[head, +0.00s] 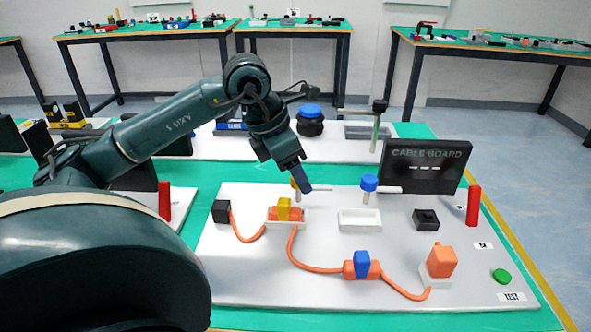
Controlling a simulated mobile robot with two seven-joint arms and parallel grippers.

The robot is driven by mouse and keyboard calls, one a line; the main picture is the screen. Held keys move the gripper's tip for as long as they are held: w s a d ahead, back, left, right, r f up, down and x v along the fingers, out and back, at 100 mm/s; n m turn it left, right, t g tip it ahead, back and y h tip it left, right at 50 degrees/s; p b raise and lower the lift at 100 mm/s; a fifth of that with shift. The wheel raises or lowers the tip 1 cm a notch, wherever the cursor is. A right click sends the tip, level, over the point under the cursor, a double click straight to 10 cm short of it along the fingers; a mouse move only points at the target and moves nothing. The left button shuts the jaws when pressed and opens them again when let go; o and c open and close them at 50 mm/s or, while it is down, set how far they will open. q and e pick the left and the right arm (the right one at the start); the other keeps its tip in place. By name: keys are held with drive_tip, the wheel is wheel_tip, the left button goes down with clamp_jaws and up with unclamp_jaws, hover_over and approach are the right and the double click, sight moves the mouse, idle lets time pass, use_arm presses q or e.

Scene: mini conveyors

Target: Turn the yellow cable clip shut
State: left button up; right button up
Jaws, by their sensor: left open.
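The yellow cable clip (284,207) stands upright on an orange cable piece in a white holder (271,225), at the left-middle of the white cable board (330,292). An orange cable (296,246) runs through there. My left gripper (304,185) is open and empty, pointing down just above and to the right of the yellow clip, apart from it. Its fingers overlap in this view, so the gap hardly shows. How far the clip is turned I cannot tell. My right gripper is out of view.
A blue clip (362,263) sits on the cable at the front, and an orange plug (442,260) is at right. A blue-topped post (369,184), an empty white holder (359,220) and a black sign (425,166) stand behind. Free board lies at front left.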

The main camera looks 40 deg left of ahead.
use_arm(q)
drive_tip(key=shift+c, duration=0.5)
drive_tip(key=c, duration=0.9)
